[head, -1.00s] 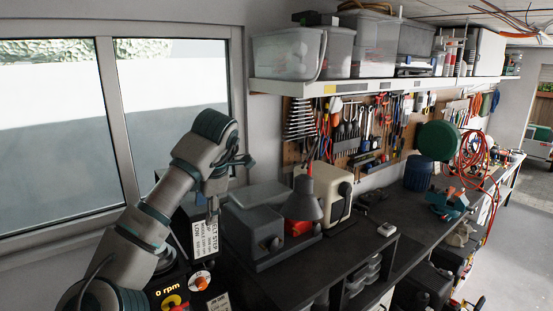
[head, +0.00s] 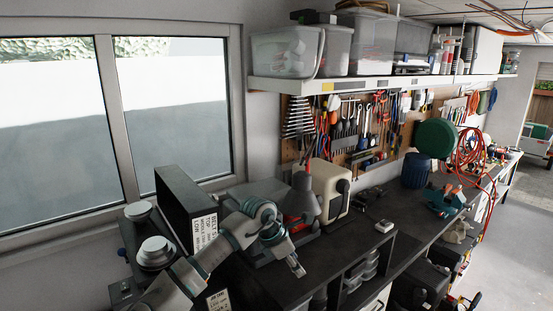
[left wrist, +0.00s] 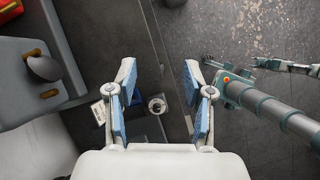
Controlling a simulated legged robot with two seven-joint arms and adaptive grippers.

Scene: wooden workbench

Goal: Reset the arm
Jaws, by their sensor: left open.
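My left arm comes in from the lower left in the head view, low over the bench. My left gripper (head: 296,266) is at its end, above the dark bench top, and holds nothing. In the left wrist view its two fingers with blue pads stand wide apart (left wrist: 160,92), with empty space between them. At the right of that view a grey and teal arm, which looks like my right one, stretches over the floor. A thin jaw-like part (left wrist: 288,66) shows near it, too small to read its state. My right gripper is not seen in the head view.
A dark box with a printed label (head: 186,205) stands at left. The bench front has open shelves (head: 355,275).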

